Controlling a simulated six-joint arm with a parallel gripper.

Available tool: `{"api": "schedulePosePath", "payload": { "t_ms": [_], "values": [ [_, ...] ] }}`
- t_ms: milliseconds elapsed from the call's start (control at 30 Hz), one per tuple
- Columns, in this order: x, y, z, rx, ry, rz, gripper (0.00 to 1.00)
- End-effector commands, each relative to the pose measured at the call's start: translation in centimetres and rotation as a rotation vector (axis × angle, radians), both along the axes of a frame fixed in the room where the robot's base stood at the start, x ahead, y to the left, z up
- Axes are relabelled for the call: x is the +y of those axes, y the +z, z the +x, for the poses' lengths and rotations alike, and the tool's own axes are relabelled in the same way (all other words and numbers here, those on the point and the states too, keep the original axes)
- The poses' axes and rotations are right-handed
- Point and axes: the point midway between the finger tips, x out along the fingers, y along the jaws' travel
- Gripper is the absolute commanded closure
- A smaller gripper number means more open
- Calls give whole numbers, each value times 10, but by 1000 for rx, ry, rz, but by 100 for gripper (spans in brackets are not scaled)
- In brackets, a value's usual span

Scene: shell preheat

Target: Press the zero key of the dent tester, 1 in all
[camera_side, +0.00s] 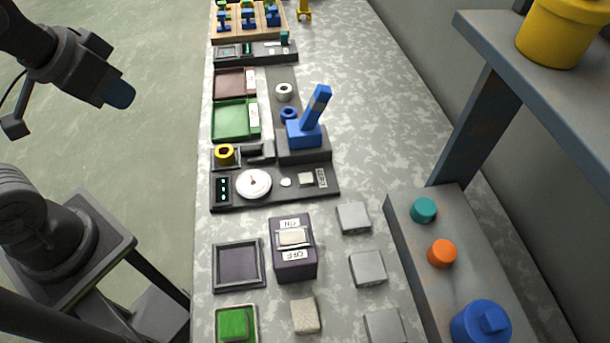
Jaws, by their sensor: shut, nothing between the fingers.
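A dark panel (274,201) on the bench carries a white round dial with a red mark (253,184), a small display with green digits (222,190), a small round pale button (286,182) and a square pale key (306,180). A label too small to read sits at its right end. The panel looks like the dent tester, and I cannot tell which key is zero. Behind it a blue lever device (304,133) stands on a dark block. My gripper (121,95), dark with blue-teal tips, is shut and empty at the upper left, well apart from the panel.
Green (234,134) and brown trays lie behind. A raised shelf (580,85) with a yellow pot (556,32) is at right. The bench's back right is clear.

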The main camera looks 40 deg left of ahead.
Motion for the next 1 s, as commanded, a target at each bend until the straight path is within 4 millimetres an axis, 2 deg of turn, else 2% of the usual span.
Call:
{"api": "schedulePosePath", "payload": {
  "t_ms": [767, 867, 1000],
  "values": [
    [0, 0, 0, 0, 2, -2, 100],
    [-4, 0, 6, -4, 23, -29, 100],
    [-20, -3, 29, -18, 123, -150, 100]
  ]
}}
